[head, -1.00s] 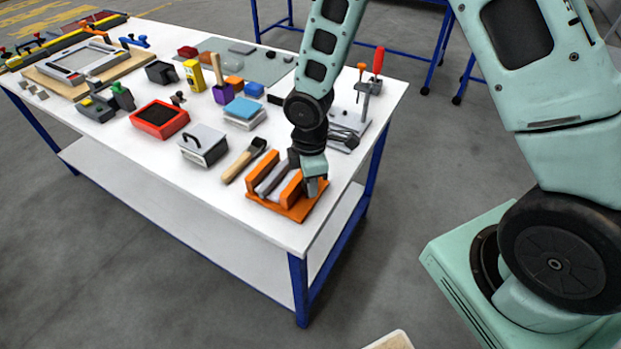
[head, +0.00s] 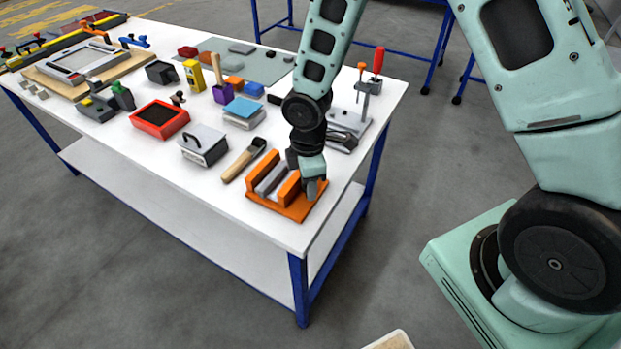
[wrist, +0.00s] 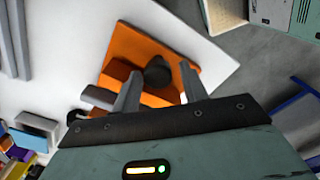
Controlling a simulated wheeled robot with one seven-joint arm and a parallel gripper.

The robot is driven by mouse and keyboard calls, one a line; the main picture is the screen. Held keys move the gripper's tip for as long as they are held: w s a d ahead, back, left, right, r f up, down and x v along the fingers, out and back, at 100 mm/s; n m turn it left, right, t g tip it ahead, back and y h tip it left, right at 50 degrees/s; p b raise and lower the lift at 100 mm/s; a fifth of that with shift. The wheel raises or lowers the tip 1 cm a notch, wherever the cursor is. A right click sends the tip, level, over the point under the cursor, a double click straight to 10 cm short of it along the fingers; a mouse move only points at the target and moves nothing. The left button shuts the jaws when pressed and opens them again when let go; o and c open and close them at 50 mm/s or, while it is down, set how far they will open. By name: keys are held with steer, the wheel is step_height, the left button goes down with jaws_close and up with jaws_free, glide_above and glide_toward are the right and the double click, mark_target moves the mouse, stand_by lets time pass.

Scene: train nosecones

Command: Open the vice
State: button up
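The vice (head: 290,209) is an orange base at the table's near right corner. Orange upright blocks stand on it, with a grey bar (head: 270,180) between them. My gripper (head: 314,192) points down over its right end. In the wrist view, my gripper (wrist: 160,76) is open, its two grey fingers apart on either side of a dark round knob (wrist: 158,72). The knob lies over the orange base (wrist: 135,50). I cannot tell whether a finger touches it. My gripper hides part of the vice's right side in the head view.
A brush (head: 244,160) lies left of the vice, and a grey box with a black handle (head: 203,146) beyond it. A clamp stand with a red handle (head: 377,62) stands behind my arm. The white table's (head: 240,215) front edge is close to the vice.

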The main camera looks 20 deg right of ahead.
steer(key=shift+w, duration=0.3)
